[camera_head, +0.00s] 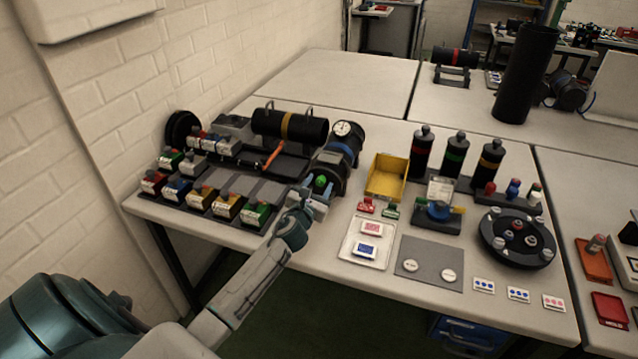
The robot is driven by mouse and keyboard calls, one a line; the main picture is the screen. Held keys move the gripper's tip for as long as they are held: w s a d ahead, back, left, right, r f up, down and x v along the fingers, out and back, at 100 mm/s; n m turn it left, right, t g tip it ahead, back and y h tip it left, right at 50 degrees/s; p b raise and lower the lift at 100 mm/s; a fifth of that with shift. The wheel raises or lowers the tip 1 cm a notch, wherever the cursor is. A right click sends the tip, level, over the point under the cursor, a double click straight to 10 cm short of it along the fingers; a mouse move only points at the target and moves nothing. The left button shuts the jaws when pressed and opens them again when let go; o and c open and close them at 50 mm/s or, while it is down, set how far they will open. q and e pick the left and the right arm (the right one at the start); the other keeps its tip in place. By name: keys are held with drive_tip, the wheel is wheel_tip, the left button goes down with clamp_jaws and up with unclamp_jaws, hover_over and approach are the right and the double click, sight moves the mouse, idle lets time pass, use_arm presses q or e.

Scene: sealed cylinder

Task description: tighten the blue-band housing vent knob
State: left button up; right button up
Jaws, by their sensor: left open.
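The blue-band housing (351,140) is a dark cylinder with a blue band, lying near the middle of the table with a round white gauge (346,129) at its top. A green knob (321,182) sits at the near end of the housing. My left gripper (316,194) comes in from the lower left and is open at the green knob. Its fingers appear to be on either side of the knob or just in front of it; I cannot tell whether they touch it. The fingers partly hide the knob's base. My right gripper is out of view.
A black cylinder with a yellow band (285,125) lies behind a rack of coloured blocks (225,204) to the left. A yellow bin (387,177), a white tray (364,250) and a dark turntable (517,238) stand to the right. A brick wall (150,80) bounds the left.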

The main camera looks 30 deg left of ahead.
use_arm(q)
drive_tip(key=shift+w+a, duration=0.1)
drive_tip(key=shift+w, duration=0.35)
drive_tip(key=shift+c, duration=0.3)
drive_tip(key=c, duration=0.9)
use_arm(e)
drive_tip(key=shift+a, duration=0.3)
